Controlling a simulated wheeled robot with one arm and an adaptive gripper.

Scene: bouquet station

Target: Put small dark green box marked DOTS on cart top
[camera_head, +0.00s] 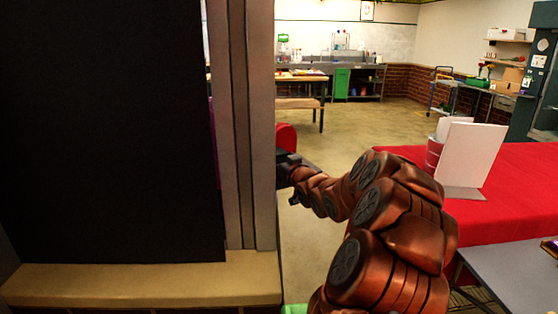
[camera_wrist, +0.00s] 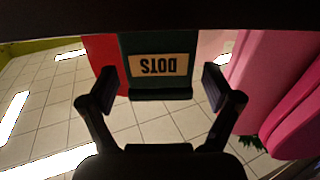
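The small dark green box (camera_wrist: 128,46) shows in the wrist view with a tan label reading DOTS upside down. It is just ahead of my gripper (camera_wrist: 160,86), roughly centred between the two spread fingertips. The fingers are open, with a gap visible beside the box; I cannot tell how deep the box sits between them. In the head view my wrist reaches behind a grey post, which hides the fingers and the box. A blue-framed cart (camera_head: 432,108) stands far back on the right; I cannot tell if it is the task's cart.
A grey post (camera_head: 250,130) and a black panel (camera_head: 110,130) block the left of the head view. A red-covered table (camera_head: 500,215) with a white card (camera_head: 470,155) is right of my arm. Pink shapes (camera_wrist: 258,75) stand right of the box. Open floor (camera_head: 400,128) lies beyond.

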